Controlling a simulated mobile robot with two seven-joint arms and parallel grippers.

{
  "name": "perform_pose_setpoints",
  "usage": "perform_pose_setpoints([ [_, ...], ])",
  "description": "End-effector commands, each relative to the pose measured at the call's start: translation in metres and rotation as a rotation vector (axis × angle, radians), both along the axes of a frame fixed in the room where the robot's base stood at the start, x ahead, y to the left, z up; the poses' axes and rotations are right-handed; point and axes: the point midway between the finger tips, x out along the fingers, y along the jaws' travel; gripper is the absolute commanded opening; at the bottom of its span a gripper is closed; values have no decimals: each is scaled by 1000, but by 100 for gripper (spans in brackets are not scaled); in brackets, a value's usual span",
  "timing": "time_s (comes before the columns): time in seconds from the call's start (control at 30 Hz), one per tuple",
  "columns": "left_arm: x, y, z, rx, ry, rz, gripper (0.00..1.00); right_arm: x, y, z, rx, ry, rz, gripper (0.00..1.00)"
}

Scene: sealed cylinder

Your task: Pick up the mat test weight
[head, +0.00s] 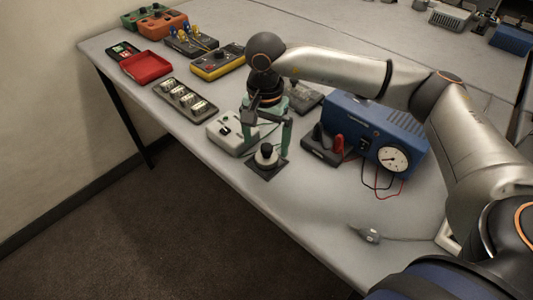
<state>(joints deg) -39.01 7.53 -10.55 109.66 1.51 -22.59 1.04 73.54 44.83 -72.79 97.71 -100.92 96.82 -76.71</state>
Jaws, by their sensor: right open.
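The mat test weight (266,158) is a small pale round piece with a dark knob on top. It stands upright on a dark square mat (276,172) near the front edge of the table. My right gripper (267,146) comes down over it with green fingers, open, one on each side of the weight. I cannot tell whether either finger touches it. My left gripper is not in view.
A white switch box (228,132) stands close left of the gripper. A blue unit with a dial (375,128) and a dark block with red plugs (325,145) stand to the right. A grey mouse-like piece (369,235) lies on clear table at the front.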

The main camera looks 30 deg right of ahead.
Motion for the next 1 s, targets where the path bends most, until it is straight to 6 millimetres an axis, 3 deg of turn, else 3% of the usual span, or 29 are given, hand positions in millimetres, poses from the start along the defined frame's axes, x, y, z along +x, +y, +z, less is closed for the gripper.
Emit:
perform_pose_setpoints([
  [0.2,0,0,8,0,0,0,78,-2,-3,-30,0,5,0,100],
  [0.5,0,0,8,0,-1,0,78,-1,-2,-37,1,1,1,100],
  [1.0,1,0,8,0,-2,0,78,-1,-2,-36,1,1,0,45],
])
